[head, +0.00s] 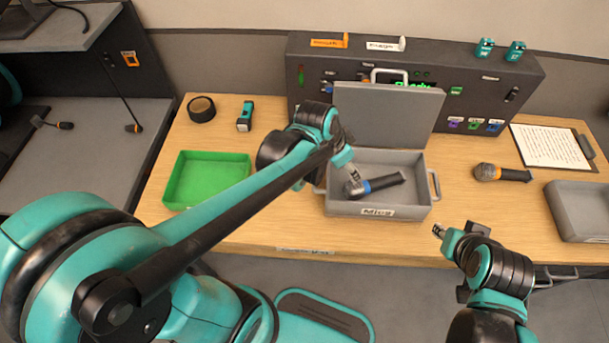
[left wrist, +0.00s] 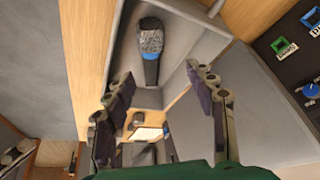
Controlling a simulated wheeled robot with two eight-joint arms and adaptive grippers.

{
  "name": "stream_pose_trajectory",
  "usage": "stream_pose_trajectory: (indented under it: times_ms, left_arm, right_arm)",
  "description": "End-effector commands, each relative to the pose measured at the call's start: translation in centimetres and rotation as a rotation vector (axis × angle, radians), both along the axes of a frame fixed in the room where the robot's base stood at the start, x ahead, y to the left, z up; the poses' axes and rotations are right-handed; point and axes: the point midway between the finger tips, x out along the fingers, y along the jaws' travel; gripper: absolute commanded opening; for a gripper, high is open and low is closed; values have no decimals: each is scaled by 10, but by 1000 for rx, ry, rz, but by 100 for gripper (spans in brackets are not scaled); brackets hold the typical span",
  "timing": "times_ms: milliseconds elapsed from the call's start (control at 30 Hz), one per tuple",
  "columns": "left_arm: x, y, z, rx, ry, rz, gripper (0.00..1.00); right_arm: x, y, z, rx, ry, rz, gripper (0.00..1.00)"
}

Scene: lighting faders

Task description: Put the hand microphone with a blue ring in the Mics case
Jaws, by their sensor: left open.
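The hand microphone with a blue ring (head: 386,182) lies inside the open grey Mics case (head: 377,212), its head toward the left. It also shows in the left wrist view (left wrist: 150,50), lying on the case floor with its grey mesh head and blue ring clear. My left gripper (head: 350,182) is at the case, close to the microphone's head; the left wrist view shows its two fingers (left wrist: 160,82) spread, with nothing between them. My right gripper (head: 440,232) is in front of the desk edge, right of the case, holding nothing visible; its finger gap is too small to judge.
The case lid (head: 390,115) stands open at the back. Another microphone (head: 502,173) with an orange ring lies to the right, near a clipboard (head: 553,146) and grey tray (head: 585,210). A green tray (head: 207,180), black tape roll (head: 201,108) and small teal-black device (head: 245,117) are left.

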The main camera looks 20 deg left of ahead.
Motion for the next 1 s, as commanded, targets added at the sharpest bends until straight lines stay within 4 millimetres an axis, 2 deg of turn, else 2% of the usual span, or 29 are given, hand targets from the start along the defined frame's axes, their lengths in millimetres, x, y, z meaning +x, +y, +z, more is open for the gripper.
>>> stream_pose_trajectory:
  times_ms: [33, 200, 400, 567, 1000]
  left_arm:
    - [-16, 13, 10, -1, -14, 73, 56]
    - [-61, 51, 32, -24, -78, 336, 56]
    - [-98, 79, 37, -62, -147, 550, 56]
    - [-109, 88, 37, -80, -174, 623, 56]
    - [-110, 89, 37, -82, -177, 631, 56]
  right_arm:
    - [0, 0, 0, 0, 0, 0, 32]
    - [0, 0, 0, 0, 0, 0, 32]
    - [0, 0, 0, 0, 0, 0, 32]
    - [0, 0, 0, 0, 0, 0, 32]
    - [0, 0, 0, 0, 0, 0, 32]
